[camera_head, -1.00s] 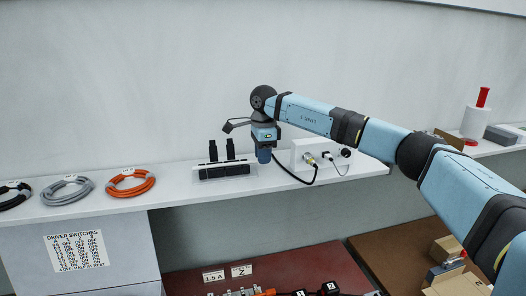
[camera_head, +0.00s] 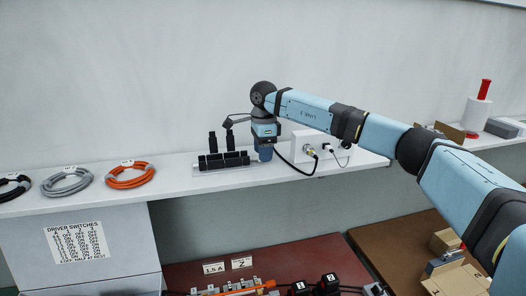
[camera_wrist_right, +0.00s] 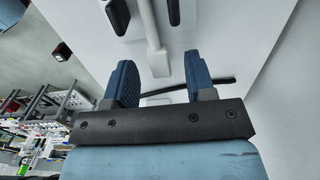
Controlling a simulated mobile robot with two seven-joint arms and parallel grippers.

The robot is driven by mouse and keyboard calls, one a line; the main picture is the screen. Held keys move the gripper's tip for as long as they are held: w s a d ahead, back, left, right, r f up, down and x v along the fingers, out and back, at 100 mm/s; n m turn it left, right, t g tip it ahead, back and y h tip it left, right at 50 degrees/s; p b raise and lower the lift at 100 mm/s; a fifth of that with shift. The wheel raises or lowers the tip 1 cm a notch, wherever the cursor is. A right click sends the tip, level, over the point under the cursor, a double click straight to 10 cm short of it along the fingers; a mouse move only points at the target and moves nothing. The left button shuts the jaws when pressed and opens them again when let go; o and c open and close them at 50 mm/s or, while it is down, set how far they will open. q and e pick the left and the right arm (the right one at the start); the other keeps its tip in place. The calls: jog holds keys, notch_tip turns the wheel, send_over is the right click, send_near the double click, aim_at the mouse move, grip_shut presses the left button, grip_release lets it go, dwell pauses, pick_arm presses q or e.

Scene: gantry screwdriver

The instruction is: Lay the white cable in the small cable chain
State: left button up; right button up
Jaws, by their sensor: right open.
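I cannot pick out a white cable for certain. In the head view a grey coil (camera_head: 67,181) lies on the white shelf, between a black coil (camera_head: 13,187) and an orange coil (camera_head: 130,175). No cable chain can be made out with certainty. My right gripper (camera_head: 265,153) points down over the shelf, between a black block with upright black parts (camera_head: 224,160) and a white connector box (camera_head: 318,148). In the right wrist view its blue fingers (camera_wrist_right: 160,80) are apart, with no cable visibly held between them. My left gripper is not in view.
A black cable (camera_head: 291,166) curves from near the gripper to the box. A white post (camera_wrist_right: 155,40) shows beyond the fingers in the wrist view. A red-brown bench (camera_head: 195,277) below carries small parts along its front. The shelf between the orange coil and black block is clear.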

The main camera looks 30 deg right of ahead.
notch_tip(320, 180, up, 14)
jog(key=b, duration=0.2)
jog(key=shift+d+f, duration=0.1)
jog(key=shift+f, duration=0.1)
dwell(0.5)
